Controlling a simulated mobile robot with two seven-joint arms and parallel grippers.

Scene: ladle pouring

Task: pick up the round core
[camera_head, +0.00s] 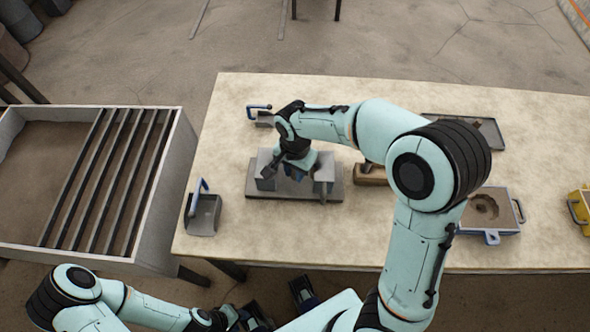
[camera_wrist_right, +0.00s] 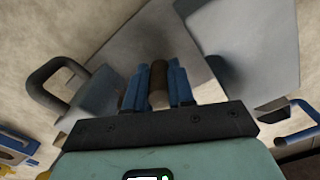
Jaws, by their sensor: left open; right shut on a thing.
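The round core (camera_wrist_right: 158,84) is a brown cylinder between the blue fingers in the right wrist view. My right gripper (camera_wrist_right: 159,88) is shut on it. In the head view my right gripper (camera_head: 292,174) points down at a grey metal mold (camera_head: 324,172) on a flat grey plate (camera_head: 294,193). The core is hidden there by the hand and mold. Grey mold walls and a dark handle also show in the right wrist view. My left gripper (camera_head: 279,303) is at the bottom edge of the head view, open and apart from the table.
The pale table (camera_head: 400,254) also holds a grey scoop (camera_head: 203,214), a wooden block (camera_head: 371,175), a dark tray (camera_head: 474,128) and a sand-filled box (camera_head: 490,207). A yellow object (camera_head: 579,206) is at the far right. A barred sand bin (camera_head: 180,150) stands left.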

